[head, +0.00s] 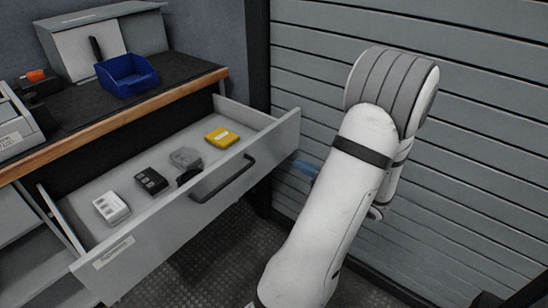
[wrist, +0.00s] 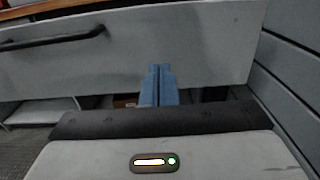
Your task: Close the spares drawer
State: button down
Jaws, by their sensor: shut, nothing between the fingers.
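The spares drawer (head: 205,205) stands pulled out from under the workbench, with its open top showing in the head view. Its grey front panel (wrist: 190,50) fills the upper part of the wrist view. A dark bar handle (head: 222,178) is on the front panel; it also shows at the left in the wrist view (wrist: 50,40). My gripper's blue fingers (wrist: 159,85) are together and empty, in front of the panel right of the handle. In the head view my gripper (head: 306,169) is partly hidden behind my arm, near the panel's right end. I cannot tell whether the fingertips touch the panel.
In the drawer lie a white block (head: 111,207), a dark block (head: 151,181), a grey piece (head: 186,158) and a yellow block (head: 221,138). The workbench (head: 180,70) holds a blue bin (head: 127,76). A slatted grey wall (head: 460,110) stands close on the right.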

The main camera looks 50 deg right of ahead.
aim_at(267, 149)
jog(key=w+b, duration=0.2)
jog(key=w, duration=0.7)
jog(key=shift+w+a, duration=0.2)
